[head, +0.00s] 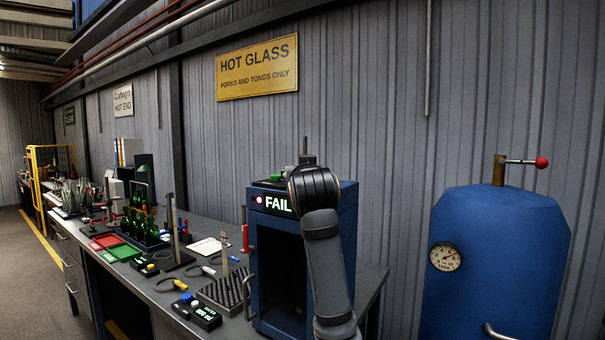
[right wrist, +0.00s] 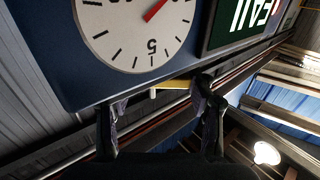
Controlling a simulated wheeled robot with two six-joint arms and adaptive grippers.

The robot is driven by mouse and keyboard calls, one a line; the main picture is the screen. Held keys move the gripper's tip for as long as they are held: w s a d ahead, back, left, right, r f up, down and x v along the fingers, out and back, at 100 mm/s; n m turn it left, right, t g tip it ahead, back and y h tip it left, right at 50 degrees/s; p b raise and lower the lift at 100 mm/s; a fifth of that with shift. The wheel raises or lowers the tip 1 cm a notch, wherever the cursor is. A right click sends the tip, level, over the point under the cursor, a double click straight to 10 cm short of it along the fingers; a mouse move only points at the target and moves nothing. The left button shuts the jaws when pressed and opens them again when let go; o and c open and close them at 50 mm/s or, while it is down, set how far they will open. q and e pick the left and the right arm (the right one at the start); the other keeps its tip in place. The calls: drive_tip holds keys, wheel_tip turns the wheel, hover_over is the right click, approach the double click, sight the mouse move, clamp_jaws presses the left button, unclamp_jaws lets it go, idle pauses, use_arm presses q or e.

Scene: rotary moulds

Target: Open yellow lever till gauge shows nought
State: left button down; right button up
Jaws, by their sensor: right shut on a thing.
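In the right wrist view, my right gripper (right wrist: 160,98) has its dark fingers on either side of a yellow bar, which looks like the yellow lever (right wrist: 172,85), and is shut on it. The lever is partly hidden by the fingers. Just beyond it, on a blue face, is a white gauge (right wrist: 135,30) with a red needle. The needle slants to the upper right, off the numeral 5; the dial's top is cut off. In the head view, my right arm stands before the blue cabinet (head: 345,205) and hides the gripper, lever and gauge. My left gripper is out of view.
The cabinet's display reads FAIL beside a red light. A blue tank (head: 500,260) at right has its own gauge (head: 445,257) and a red-knobbed handle (head: 541,162). The bench left of the cabinet is crowded with green bottles (head: 140,222), trays and tools.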

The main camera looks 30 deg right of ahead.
drive_tip(key=shift+s+f+n+t+y+b, duration=0.15)
drive_tip(key=shift+n+t+y+b, duration=0.35)
drive_tip(key=shift+n+y+b, duration=0.35)
drive_tip(key=n+y+b, duration=0.1)
drive_tip(key=n+t+y+b, duration=0.1)
drive_tip(key=y, duration=0.1)
drive_tip(key=n+y+b, duration=0.1)
drive_tip(key=y, duration=0.1)
drive_tip(key=shift+s+d+f+y, duration=0.1)
drive_tip(key=shift+s+y, duration=0.15)
drive_tip(key=n+y, duration=0.1)
drive_tip(key=y, duration=0.1)
drive_tip(key=n+y+b, duration=0.1)
drive_tip(key=y, duration=0.1)
drive_tip(key=shift+s+n, duration=0.2)
drive_tip(key=shift+n, duration=0.05)
drive_tip(key=shift+s+r+n+g+y, duration=0.15)
drive_tip(key=shift+n+g+y, duration=0.1)
drive_tip(key=shift+n+y, duration=0.7)
drive_tip(key=shift+s+r+n+g+y, duration=0.1)
drive_tip(key=shift+n+g+y, duration=0.3)
drive_tip(key=shift+y, duration=0.95)
drive_tip(key=shift+n, duration=0.35)
drive_tip(key=o, duration=1.2)
drive_tip(key=shift+w, duration=0.1)
